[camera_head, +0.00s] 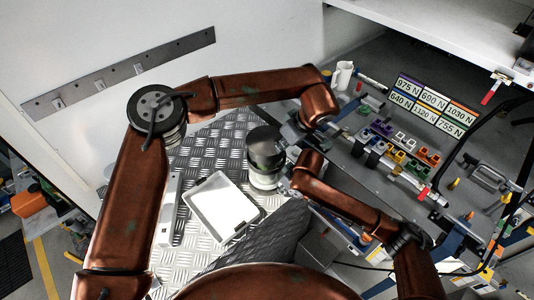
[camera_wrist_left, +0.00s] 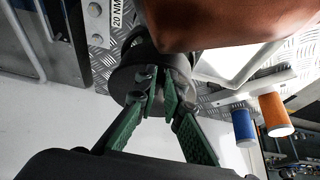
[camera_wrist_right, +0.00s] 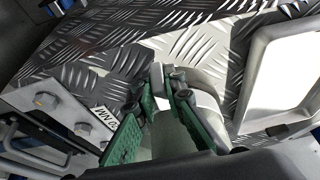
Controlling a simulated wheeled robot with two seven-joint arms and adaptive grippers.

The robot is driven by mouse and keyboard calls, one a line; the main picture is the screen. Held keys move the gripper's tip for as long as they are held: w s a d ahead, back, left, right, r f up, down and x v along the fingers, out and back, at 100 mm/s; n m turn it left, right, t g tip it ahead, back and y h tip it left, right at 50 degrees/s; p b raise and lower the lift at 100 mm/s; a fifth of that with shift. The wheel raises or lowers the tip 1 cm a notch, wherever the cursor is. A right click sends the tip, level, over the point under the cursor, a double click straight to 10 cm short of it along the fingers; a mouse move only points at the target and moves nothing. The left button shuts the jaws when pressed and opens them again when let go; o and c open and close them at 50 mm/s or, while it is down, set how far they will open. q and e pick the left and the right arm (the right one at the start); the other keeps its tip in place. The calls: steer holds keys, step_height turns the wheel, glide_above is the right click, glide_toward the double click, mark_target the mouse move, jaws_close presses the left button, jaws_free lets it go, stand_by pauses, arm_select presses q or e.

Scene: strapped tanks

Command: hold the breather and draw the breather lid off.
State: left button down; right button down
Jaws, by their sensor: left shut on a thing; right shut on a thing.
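The breather is a pale, upright cylinder (camera_head: 264,181) on the tread-plate deck, with a dark, wide breather lid (camera_head: 265,142) on top. My left gripper (camera_head: 284,143) is at the lid's right side, shut on it. In the left wrist view the green-padded fingers close at the dark lid (camera_wrist_left: 124,80). My right gripper (camera_head: 286,181) is lower, shut on the pale body. In the right wrist view its fingers (camera_wrist_right: 168,86) are against the pale body (camera_wrist_right: 201,80). I cannot tell whether there is a gap between lid and body.
A white open tray (camera_head: 203,222) lies on the deck left of the breather. To the right, a bench holds coloured blocks (camera_head: 409,145), a force label board (camera_head: 433,105) and a white jug (camera_head: 343,75). A wall rail with hooks (camera_head: 120,72) is at upper left.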

arm_select(q)
steer(key=shift+r, duration=0.1)
steer(key=shift+r, duration=1.7)
step_height(320, 180, up, 8)
stand_by(0.3)
arm_select(e)
steer(key=c, duration=1.9)
jaws_free()
steer(key=shift+c, duration=0.2)
